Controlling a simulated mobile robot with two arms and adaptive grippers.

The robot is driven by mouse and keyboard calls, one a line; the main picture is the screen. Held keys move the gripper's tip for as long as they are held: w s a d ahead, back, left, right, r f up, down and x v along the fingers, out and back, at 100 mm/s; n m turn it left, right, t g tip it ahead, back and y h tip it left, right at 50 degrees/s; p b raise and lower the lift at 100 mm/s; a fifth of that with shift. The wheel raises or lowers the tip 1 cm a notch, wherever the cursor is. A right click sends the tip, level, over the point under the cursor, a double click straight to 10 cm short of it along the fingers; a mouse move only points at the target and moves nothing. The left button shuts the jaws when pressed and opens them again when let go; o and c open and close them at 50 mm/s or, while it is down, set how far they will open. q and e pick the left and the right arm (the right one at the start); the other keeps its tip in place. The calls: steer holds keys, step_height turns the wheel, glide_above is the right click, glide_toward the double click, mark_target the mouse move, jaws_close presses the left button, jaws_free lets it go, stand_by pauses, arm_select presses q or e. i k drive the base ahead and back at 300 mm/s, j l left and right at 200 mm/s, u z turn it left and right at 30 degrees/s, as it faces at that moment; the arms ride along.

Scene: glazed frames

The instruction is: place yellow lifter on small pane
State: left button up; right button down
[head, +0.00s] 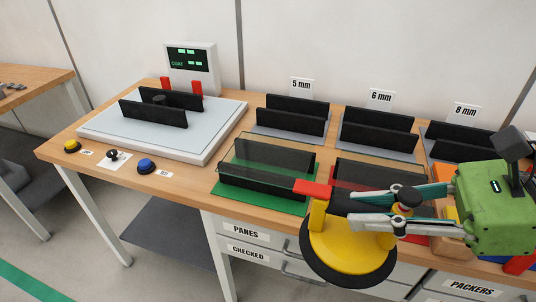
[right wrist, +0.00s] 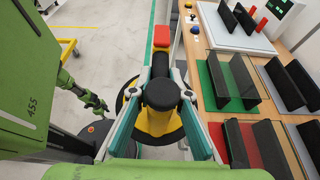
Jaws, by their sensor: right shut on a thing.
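The yellow lifter (head: 335,250) is a round yellow cup with a black rim and a black handle bar ending in red; the right wrist view shows it too (right wrist: 155,127). My right gripper (head: 345,206) is shut on its handle. The lifter hangs in front of the table's front edge, clear of the panes. Another clear pane (head: 375,172) shows at the rack on the red mat, partly hidden by my gripper. I cannot tell which is small. My left gripper (right wrist: 97,103) may show small in the right wrist view.
A white platform (head: 215,135) with black rails and a display (head: 188,58) stands at the back left. Empty black racks labelled 5 mm, 6 mm and 8 mm line the back. Yellow, black and blue buttons (head: 147,166) are at the front left. Drawers (head: 245,232) lie below the table edge.

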mark_target(268, 156)
steer(key=i, duration=0.95)
